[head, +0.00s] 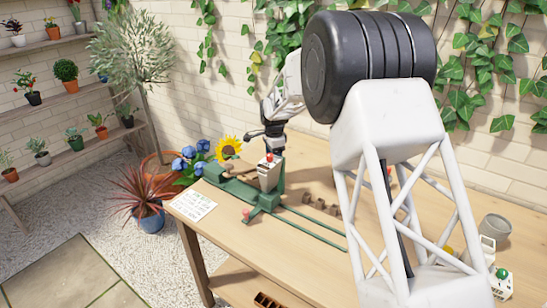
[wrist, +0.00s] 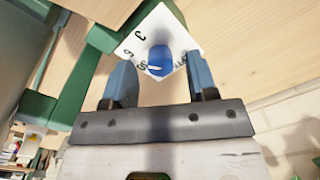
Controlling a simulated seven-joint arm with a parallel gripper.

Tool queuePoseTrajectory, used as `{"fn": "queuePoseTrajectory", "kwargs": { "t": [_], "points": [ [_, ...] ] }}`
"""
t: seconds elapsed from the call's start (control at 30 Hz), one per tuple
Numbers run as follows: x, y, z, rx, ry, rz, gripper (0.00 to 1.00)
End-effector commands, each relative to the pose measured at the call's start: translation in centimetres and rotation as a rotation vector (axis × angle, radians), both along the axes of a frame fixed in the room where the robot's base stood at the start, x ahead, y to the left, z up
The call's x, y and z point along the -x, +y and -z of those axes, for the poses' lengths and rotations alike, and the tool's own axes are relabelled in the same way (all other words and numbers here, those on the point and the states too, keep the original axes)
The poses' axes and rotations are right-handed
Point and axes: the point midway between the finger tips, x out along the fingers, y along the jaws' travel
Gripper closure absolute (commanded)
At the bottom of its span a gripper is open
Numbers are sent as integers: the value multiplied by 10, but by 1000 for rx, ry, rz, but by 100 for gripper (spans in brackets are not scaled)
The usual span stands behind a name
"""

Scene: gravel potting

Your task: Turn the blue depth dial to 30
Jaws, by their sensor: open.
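The blue depth dial (wrist: 160,60) sits on a white square plate (wrist: 140,42) with dark markings around it. The plate looks tilted in the wrist view. A pale mark shows on the dial's lower left, but I cannot tell which number it points at. My gripper (wrist: 161,78) is open, with one blue-grey finger on each side of the dial. I see no clear contact. In the head view my gripper (head: 266,138) is above the green bench device (head: 235,190). I cannot make out the dial in that view.
Green rails (head: 312,228) run right along the wooden table (head: 300,270). A printed sheet (head: 193,206) lies at the left edge. A grey pot (head: 495,228) stands at right.

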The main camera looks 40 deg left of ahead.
Motion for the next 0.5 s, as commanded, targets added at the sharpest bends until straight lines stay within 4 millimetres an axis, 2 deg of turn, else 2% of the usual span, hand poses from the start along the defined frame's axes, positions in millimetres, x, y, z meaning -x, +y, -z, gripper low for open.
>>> {"fn": "queuePoseTrajectory", "kwargs": {
  "t": [0.2, 0.47, 0.5],
  "points": [
    [0, 0, 11, 0, 0, 0, 47],
    [0, 0, 12, 0, 0, 0, 47],
    [0, 0, 12, 0, 0, 0, 50]
  ]
}}
